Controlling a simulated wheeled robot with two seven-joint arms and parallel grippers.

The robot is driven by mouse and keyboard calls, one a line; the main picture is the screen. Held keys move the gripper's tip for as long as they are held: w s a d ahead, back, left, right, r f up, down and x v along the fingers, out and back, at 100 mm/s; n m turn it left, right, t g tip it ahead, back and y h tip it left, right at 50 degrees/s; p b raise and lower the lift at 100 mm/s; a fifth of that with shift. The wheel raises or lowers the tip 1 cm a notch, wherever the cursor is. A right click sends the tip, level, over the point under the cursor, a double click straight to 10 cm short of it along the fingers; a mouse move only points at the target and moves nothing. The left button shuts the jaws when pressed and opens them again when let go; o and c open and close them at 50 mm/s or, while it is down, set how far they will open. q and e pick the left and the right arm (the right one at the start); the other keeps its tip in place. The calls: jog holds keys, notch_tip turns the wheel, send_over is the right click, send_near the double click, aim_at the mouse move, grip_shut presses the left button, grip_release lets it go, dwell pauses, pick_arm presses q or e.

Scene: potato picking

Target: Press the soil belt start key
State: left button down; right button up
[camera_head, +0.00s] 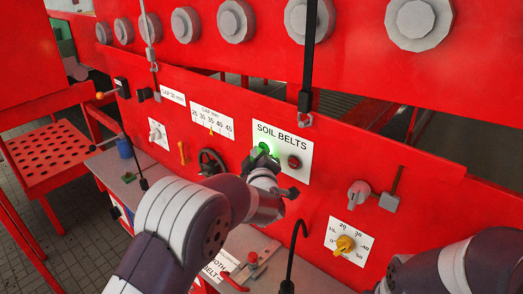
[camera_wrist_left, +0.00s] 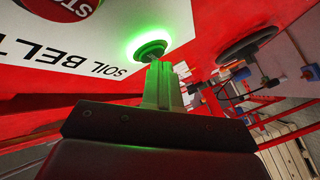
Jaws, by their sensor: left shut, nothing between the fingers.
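The soil belt start key is a round green button (camera_head: 263,148) on the white SOIL BELTS plate (camera_head: 270,129). It glows bright green, and in the left wrist view the key (camera_wrist_left: 150,49) lights up the plate around it. My left gripper (camera_head: 260,158) is at the key, shut and empty. In the left wrist view its fingertips (camera_wrist_left: 156,66) meet the lower edge of the key and seem to touch it; how far it is pushed in, I cannot tell. The red stop key (camera_head: 294,161) sits to the right. My right gripper is out of view.
A black handwheel (camera_head: 212,161) is left of the plate. A grey knob (camera_head: 358,193) and a yellow dial knob (camera_head: 344,244) are to its right. A black hanging rod (camera_head: 309,60) comes down close above the plate. A grey ledge (camera_head: 250,243) lies below.

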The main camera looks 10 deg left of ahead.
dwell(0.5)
pick_arm(q)
jog(key=shift+s+a+b, duration=0.4)
jog(key=shift+s+b, duration=0.05)
jog(key=shift+s, duration=0.2)
jog(key=s+a+b, duration=0.1)
jog(key=s, duration=0.1)
jog(key=s+a+b, duration=0.1)
jog(key=s, duration=0.1)
jog(key=shift+a, duration=0.4)
